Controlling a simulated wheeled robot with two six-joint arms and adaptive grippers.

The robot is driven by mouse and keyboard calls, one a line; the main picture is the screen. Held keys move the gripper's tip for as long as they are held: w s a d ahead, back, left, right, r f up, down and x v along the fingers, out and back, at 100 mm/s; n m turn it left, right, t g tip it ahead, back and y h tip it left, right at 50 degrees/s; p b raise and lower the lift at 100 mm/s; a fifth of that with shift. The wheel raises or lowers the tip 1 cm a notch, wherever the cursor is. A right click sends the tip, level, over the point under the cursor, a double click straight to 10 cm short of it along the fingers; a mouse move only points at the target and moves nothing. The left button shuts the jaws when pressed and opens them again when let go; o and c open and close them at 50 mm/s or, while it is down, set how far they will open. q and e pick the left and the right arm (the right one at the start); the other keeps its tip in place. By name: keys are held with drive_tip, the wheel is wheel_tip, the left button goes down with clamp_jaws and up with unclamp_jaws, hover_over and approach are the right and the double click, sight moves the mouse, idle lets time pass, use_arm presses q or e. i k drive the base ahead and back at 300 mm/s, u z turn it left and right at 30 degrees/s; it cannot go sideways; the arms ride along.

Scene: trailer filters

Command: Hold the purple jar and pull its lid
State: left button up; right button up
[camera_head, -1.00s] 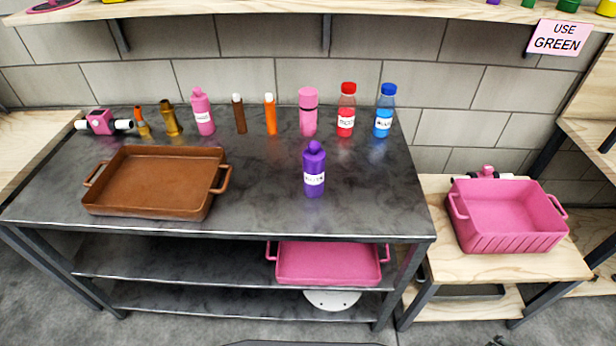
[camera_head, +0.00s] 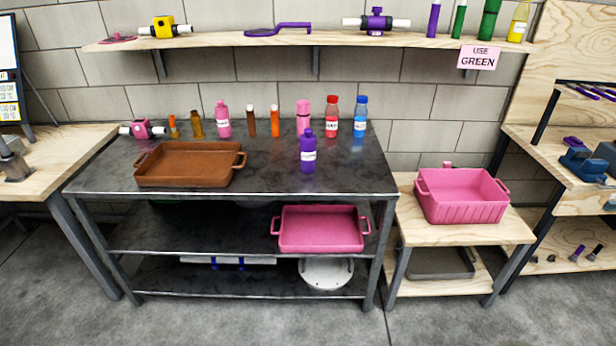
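A purple jar (camera_head: 308,152) with a rounded purple top and a white label stands upright on the dark metal table (camera_head: 270,182), right of its middle and close to its front half. The lid (camera_head: 308,133) sits on the jar. Neither of my grippers shows in the head view.
A brown tray (camera_head: 190,178) lies on the table's left part. A row of bottles stands behind, including a pink jar (camera_head: 303,118), a red bottle (camera_head: 332,117) and a blue bottle (camera_head: 360,117). A pink crate (camera_head: 462,207) is on the right-hand wooden stand. Grey floor (camera_head: 240,325) in front is clear.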

sight(308, 149)
drive_tip(key=u, duration=1.05)
drive_tip(key=i, duration=1.05)
drive_tip(key=u, duration=0.15)
